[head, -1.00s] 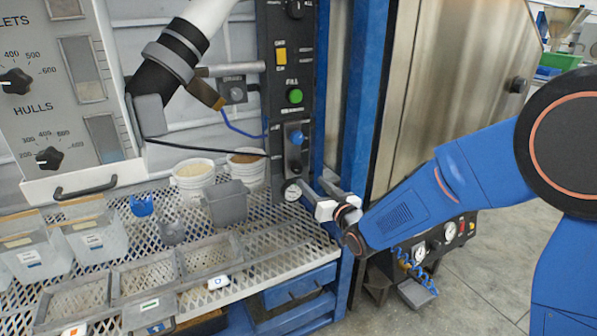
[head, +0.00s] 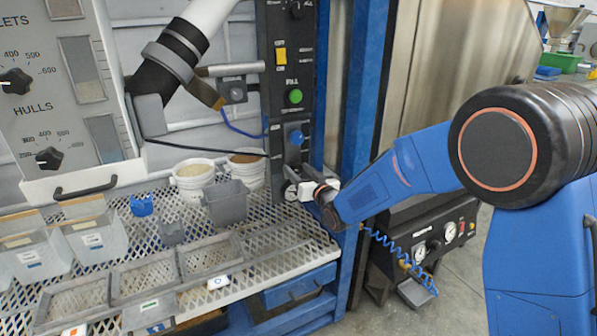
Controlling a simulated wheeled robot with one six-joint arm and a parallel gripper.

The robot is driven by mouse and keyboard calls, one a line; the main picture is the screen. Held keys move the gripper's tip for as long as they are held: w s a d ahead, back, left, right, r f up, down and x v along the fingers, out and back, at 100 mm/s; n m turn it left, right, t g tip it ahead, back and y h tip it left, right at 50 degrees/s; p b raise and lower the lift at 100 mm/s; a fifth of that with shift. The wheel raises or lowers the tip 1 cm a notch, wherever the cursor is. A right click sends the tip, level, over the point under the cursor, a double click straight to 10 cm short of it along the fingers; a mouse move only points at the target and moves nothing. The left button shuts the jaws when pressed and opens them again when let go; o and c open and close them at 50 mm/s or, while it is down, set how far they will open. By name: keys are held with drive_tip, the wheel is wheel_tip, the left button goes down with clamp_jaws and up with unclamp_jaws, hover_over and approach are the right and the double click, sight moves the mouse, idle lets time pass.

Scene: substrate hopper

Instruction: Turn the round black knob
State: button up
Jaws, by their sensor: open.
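Several black knobs show in the head view, and I cannot tell which one is meant. One pointer knob (head: 15,81) and another beside the HULLS scale (head: 48,158) are on the left panel. A third (head: 296,9) is at the top of the narrow dark control column (head: 278,122). My gripper (head: 291,184) is open, in front of the lower end of that column, below a blue ball-shaped knob (head: 296,138). It covers much of the small plate and the round gauge there. I cannot tell whether the fingers touch or surround anything.
A green FILL button (head: 295,96) and a yellow switch (head: 280,57) are higher on the column. White buckets (head: 194,181) and a grey bin (head: 226,203) stand left of my gripper on the mesh shelf (head: 290,235). A blue post (head: 362,110) rises on the right.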

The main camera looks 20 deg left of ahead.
drive_tip(key=c, duration=1.1)
drive_tip(key=shift+o, duration=0.2)
drive_tip(key=shift+m, duration=0.3)
drive_tip(key=m, duration=0.9)
drive_tip(key=shift+m, duration=0.4)
drive_tip(key=m, duration=0.4)
drive_tip(key=shift+m, duration=0.3)
drive_tip(key=m, duration=0.4)
drive_tip(key=shift+m, duration=0.3)
